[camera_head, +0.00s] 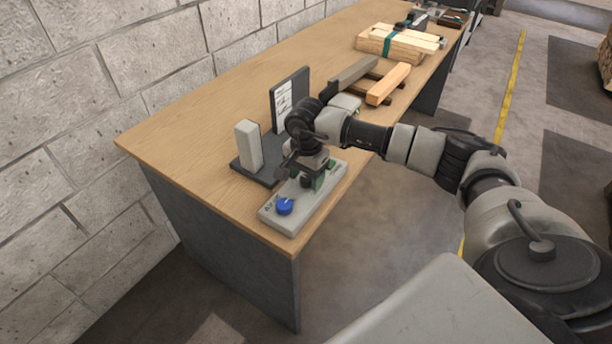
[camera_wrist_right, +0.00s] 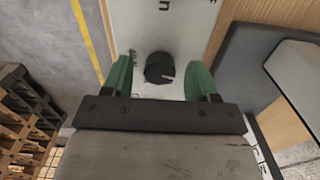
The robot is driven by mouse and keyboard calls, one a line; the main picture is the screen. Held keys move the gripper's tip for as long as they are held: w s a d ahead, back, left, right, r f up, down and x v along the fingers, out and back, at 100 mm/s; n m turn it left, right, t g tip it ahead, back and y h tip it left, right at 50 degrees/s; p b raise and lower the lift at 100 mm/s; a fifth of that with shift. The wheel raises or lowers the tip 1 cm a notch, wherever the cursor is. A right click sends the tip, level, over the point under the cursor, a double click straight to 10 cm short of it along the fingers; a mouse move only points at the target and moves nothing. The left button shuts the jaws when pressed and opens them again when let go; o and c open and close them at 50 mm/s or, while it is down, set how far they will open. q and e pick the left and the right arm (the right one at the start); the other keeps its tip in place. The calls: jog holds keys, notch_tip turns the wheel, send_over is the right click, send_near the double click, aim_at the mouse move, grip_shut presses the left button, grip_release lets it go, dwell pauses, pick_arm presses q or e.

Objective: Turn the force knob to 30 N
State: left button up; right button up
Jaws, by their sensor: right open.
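A pale grey control panel (camera_head: 307,207) lies near the front corner of the wooden table. It carries a blue knob (camera_head: 285,206) at its near end. A black knob with a light pointer mark (camera_wrist_right: 160,68) shows on the panel in the right wrist view. My right gripper (camera_head: 316,179) points down over the panel, beyond the blue knob. In the right wrist view its green-tipped fingers (camera_wrist_right: 160,80) are open, one on each side of the black knob, with gaps between. The small dial markings are too blurred to read. My left gripper is not in view.
A dark base with a grey upright block (camera_head: 248,146) stands left of the panel. A dark board with a white sheet (camera_head: 286,98) stands behind. Wooden bars (camera_head: 388,84) and a strapped timber stack (camera_head: 398,44) lie further along the table (camera_head: 190,135).

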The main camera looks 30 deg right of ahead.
jog(key=shift+f, duration=0.4)
jog(key=c, duration=0.9)
